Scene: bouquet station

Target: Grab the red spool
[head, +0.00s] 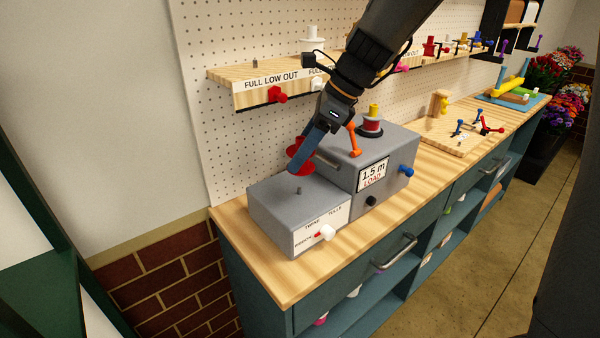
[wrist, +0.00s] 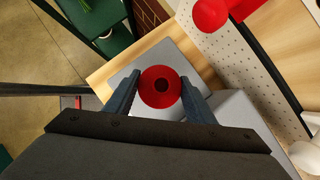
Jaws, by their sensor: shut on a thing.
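A red spool (head: 292,153) hangs just above the low grey box (head: 262,205) at the left end of the bench, partly hidden by a finger. My gripper (head: 302,161) is shut on it. In the wrist view the red spool (wrist: 149,99) sits between the two blue-grey fingers of my gripper (wrist: 160,78), with its dark centre hole facing the camera. A short grey peg (head: 298,190) stands bare on the box top under the spool. Another reddish spool (head: 370,126) with a yellow top sits on the taller grey machine (head: 400,143).
The taller machine, with an orange lever (head: 354,140) and a "1.5 m LOAD" display (head: 373,174), stands close right of the spool. A wooden shelf (head: 245,98) with red and white knobs juts from the pegboard (head: 240,150) behind. Bare bench (head: 275,270) lies in front.

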